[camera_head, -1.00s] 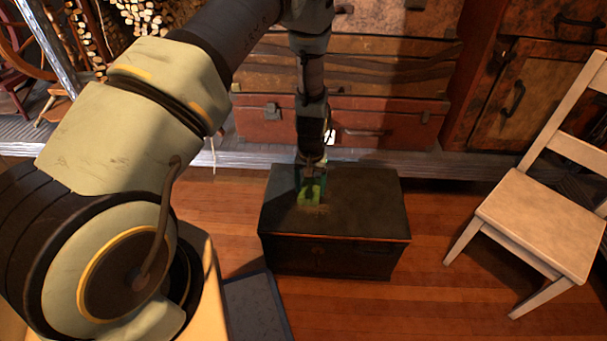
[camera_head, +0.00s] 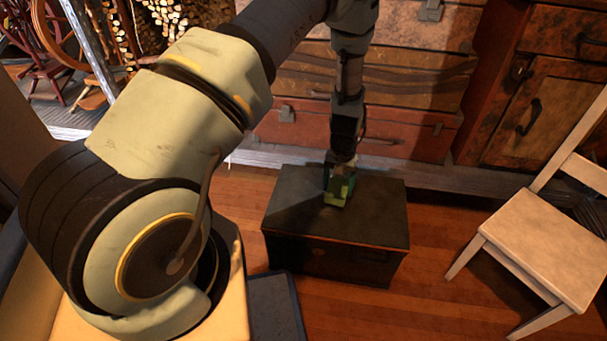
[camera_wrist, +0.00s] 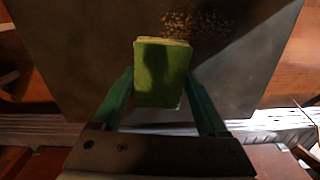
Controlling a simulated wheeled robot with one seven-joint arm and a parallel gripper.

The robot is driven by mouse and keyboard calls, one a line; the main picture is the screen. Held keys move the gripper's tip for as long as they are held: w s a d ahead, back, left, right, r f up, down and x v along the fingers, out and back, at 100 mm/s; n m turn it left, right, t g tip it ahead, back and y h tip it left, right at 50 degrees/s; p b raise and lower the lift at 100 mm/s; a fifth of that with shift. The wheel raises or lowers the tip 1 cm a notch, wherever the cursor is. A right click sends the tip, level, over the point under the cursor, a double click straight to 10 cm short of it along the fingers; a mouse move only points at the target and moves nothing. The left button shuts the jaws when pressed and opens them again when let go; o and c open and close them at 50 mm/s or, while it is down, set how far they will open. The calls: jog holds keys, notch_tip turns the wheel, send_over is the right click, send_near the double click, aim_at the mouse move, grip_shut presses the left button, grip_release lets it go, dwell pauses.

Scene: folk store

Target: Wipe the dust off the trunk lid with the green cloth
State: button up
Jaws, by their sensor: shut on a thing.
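The dark trunk (camera_head: 380,215) stands on the wood floor, lid shut and level; its lid also fills the upper wrist view (camera_wrist: 75,60). My gripper (camera_head: 340,178) points down over the lid's middle-back part. It is shut on the green cloth (camera_head: 339,192), a folded pad that sits between the two green fingers in the wrist view (camera_wrist: 160,75). I cannot tell whether the cloth touches the lid. A patch of pale brown dust specks (camera_wrist: 195,24) lies on the lid just beyond the cloth in the wrist view. In the head view the dust is not clear.
A pale wooden chair (camera_head: 545,245) stands right of the trunk, with bare floor (camera_head: 440,225) between. Stacked old suitcases (camera_head: 400,130) and a wooden cabinet (camera_head: 550,90) stand behind, past a grey ledge. A spinning wheel (camera_head: 60,45) is at the far left.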

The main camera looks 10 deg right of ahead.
aim_at(337, 188)
jog(key=shift+r+p, duration=1.6)
jog(key=shift+r, duration=0.95)
